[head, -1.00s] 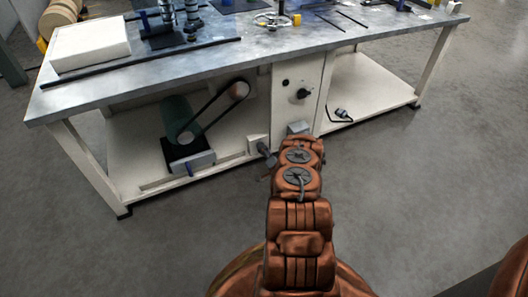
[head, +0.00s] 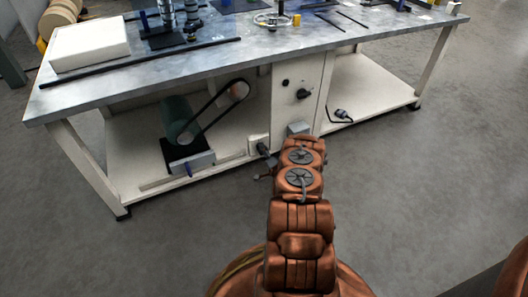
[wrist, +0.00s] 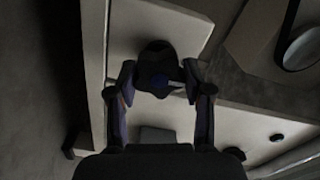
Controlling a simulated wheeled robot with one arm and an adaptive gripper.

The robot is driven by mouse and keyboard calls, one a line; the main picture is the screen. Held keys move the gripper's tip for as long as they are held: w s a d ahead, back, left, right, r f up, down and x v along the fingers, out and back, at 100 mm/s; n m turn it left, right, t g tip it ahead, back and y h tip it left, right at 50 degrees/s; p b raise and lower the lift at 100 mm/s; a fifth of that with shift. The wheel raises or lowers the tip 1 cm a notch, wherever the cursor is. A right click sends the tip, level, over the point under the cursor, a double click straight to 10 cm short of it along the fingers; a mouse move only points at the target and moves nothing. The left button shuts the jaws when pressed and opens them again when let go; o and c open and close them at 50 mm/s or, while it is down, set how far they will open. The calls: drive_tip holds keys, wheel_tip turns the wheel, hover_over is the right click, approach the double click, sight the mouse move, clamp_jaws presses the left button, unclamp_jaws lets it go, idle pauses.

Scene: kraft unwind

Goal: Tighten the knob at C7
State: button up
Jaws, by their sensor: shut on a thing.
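A dark lobed knob (wrist: 157,62) sits in front of a pale box face in the wrist view. A small blue mark shows on its lower right side. My gripper (wrist: 159,80) has one finger on each side of the knob and is shut on it. In the head view my gripper (head: 265,165) is small and dark, left of my wrist, at a small pale box (head: 256,145) on the lower shelf's front edge. The knob is hard to separate from the fingers there. No C7 label is readable.
A green roller (head: 180,118) with a black belt is on the lower shelf (head: 130,160), left of my gripper. The tabletop (head: 225,62) overhangs. The floor in front is clear.

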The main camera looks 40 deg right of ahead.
drive_tip(key=shift+s+a+f, duration=0.1)
drive_tip(key=shift+f, duration=0.1)
drive_tip(key=o, duration=0.9)
drive_tip(key=shift+o, duration=1.3)
drive_tip(key=shift+r, duration=0.1)
drive_tip(key=shift+s, duration=0.1)
drive_tip(key=v, duration=1.1)
drive_tip(key=shift+s, duration=0.35)
drive_tip(key=shift+a, duration=0.1)
